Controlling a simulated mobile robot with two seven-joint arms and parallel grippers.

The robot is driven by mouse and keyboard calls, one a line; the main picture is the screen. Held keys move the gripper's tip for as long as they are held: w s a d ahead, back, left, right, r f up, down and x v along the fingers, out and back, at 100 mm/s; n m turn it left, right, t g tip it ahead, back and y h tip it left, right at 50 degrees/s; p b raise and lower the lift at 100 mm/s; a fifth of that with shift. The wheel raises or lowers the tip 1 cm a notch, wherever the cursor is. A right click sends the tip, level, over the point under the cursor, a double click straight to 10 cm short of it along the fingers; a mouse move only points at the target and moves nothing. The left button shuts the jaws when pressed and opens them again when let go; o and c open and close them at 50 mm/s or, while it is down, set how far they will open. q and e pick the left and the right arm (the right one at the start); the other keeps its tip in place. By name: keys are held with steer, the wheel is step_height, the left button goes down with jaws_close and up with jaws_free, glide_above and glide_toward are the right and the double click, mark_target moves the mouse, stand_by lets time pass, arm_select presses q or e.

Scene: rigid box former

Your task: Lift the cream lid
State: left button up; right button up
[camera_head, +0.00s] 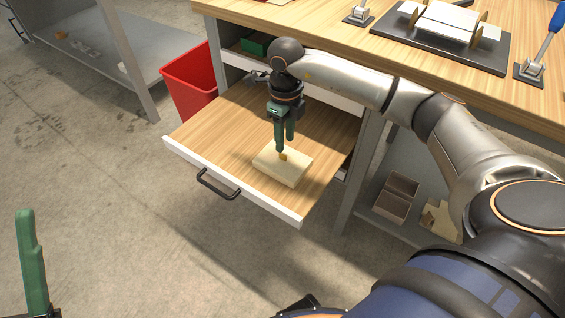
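The cream lid (272,166) is a flat pale block with a small orange-yellow knob (283,157) on top. It lies on the wooden bottom of the pulled-out drawer (215,130), near its front right. My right gripper (285,146) points down just above the lid with its green fingers a little apart. The fingertips are close to the knob; I cannot tell whether they touch it. My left gripper (33,262) shows only as one green finger at the bottom left edge, away from the lid.
The drawer has a white front (235,182) with a dark handle (217,185). A red bin (190,82) stands left of it. The workbench top (330,25) above holds a dark fixture (440,45) and clamps. Open boxes (397,195) sit on a lower shelf at right. Floor at left is clear.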

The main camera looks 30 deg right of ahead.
mark_target(283, 160)
steer(key=f+b, duration=0.1)
steer(key=f, duration=0.1)
steer(key=f+b, duration=0.1)
steer(key=f, duration=0.2)
steer(key=shift+w+a+f, duration=0.15)
steer(key=shift+w+f, duration=0.05)
steer(key=shift+f, duration=0.15)
jaws_close()
stand_by(1.2)
